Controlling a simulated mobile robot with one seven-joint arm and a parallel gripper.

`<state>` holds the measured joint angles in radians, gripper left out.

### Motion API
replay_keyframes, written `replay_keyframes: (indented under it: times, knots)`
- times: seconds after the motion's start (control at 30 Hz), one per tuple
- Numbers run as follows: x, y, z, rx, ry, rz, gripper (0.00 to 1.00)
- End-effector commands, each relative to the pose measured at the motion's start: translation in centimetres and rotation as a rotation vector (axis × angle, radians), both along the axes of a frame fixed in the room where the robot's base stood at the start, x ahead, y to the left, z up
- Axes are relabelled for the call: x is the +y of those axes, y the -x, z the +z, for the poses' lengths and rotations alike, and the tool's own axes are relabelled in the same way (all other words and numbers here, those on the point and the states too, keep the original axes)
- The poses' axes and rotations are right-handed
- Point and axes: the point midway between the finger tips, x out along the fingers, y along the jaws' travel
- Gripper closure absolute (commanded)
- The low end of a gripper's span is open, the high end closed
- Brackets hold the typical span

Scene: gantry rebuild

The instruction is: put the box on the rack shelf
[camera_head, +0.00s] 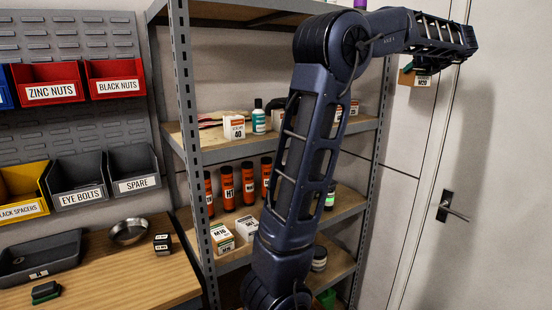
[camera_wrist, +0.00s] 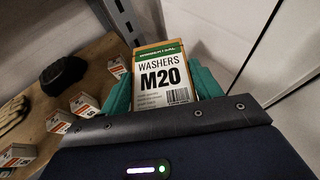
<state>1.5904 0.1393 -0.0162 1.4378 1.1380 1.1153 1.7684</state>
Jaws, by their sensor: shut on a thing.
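My gripper (camera_wrist: 162,82) is shut on a small box of washers (camera_wrist: 165,68), with a teal finger on each side of it. The box is white and tan with a green band and reads M20. In the head view the box (camera_head: 424,82) is held up at the upper right, beside the rack and in front of the pale wall and door. Most of my gripper is hidden there. The grey metal rack (camera_head: 190,150) has wooden shelves, partly hidden behind my arm. In the wrist view a wooden shelf (camera_wrist: 95,60) lies to the left of the box, apart from it.
The shelf in the wrist view carries several small boxes (camera_wrist: 85,105), a black rounded item (camera_wrist: 64,74) and gloves (camera_wrist: 12,112). In the head view, orange canisters (camera_head: 228,188) and boxes (camera_head: 222,238) stand lower. A workbench (camera_head: 120,275) is at left; a door handle (camera_head: 450,207) is at right.

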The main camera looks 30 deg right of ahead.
Motion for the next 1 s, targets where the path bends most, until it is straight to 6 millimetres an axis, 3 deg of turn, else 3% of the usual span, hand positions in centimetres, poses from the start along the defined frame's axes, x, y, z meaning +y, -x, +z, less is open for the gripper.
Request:
replay_keyframes:
  times: [0.1,0.27,0.6,0.8,1.0]
  knots:
    - [0.0,-1.3,-5.2,-0.002,-0.007,0.076,0.79]
    - [0.8,-2.9,-11.7,-0.003,-0.006,0.17,0.79]
    - [4.6,-5.8,-25.1,-0.001,-0.005,0.319,0.79]
    - [7.9,-7.0,-31.8,-0.001,-0.005,0.368,0.79]
    - [11.0,-7.8,-36.7,-0.001,-0.002,0.393,0.79]
